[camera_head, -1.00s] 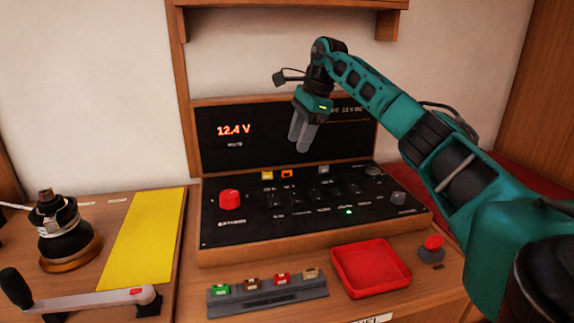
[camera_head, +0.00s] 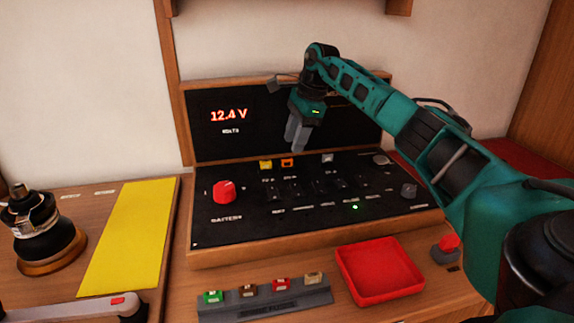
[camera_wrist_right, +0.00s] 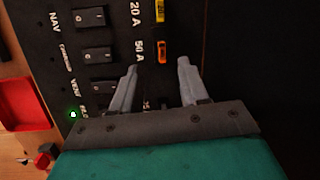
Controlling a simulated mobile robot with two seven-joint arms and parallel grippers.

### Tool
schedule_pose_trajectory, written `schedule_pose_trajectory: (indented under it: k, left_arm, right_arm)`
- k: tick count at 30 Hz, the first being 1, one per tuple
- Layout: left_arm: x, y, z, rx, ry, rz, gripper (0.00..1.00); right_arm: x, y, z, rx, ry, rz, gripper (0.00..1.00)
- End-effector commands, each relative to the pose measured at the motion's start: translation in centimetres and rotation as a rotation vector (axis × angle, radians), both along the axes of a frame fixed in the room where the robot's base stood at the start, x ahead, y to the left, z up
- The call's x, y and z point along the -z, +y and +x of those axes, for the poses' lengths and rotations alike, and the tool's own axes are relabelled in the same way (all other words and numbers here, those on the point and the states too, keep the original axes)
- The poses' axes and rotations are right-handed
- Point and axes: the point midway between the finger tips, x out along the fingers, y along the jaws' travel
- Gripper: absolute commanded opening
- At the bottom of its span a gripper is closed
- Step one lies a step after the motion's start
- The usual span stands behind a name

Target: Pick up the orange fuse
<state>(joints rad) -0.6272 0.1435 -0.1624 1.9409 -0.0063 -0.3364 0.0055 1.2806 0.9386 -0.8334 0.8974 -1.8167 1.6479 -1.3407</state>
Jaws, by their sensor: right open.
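The orange fuse (camera_head: 287,163) sits in the upper row of the black panel (camera_head: 240,201), just right of a yellow fuse (camera_head: 265,164). In the right wrist view the orange fuse (camera_wrist_right: 161,52) is beside the "50 A" label, beyond the fingertips and between their lines. My right gripper (camera_head: 297,142) is above the back of the panel, slightly right of the orange fuse, fingers pointing down. The right wrist view shows its two grey fingers (camera_wrist_right: 156,78) apart with nothing between them. My left gripper is not in view.
A grey fuse (camera_head: 327,158) stands farther right on the panel. A red knob (camera_head: 224,191) is at the panel's left. In front lie a red tray (camera_head: 381,272) and a rack (camera_head: 264,307) with several coloured fuses. The upright display (camera_head: 232,140) stands behind.

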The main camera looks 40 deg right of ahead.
Motion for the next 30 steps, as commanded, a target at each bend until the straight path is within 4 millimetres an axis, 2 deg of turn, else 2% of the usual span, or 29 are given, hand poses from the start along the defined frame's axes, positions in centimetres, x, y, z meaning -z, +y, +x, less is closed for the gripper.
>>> schedule_pose_trajectory:
  k: [5, 13, 21, 30]
  left_arm:
    - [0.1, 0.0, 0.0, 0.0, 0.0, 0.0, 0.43]
    - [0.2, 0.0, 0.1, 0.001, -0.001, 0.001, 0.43]
    - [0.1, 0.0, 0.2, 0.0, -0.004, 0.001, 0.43]
    - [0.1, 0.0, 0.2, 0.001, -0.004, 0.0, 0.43]
  right_arm:
    - [1.0, 0.2, 0.3, 0.0, 0.001, 0.001, 0.44]
    - [4.7, 0.8, 1.2, -0.001, 0.001, 0.002, 0.44]
    - [5.2, 0.9, 1.3, 0.0, -0.001, 0.0, 0.44]
    - [5.2, 0.9, 1.3, 0.0, -0.001, 0.0, 0.15]
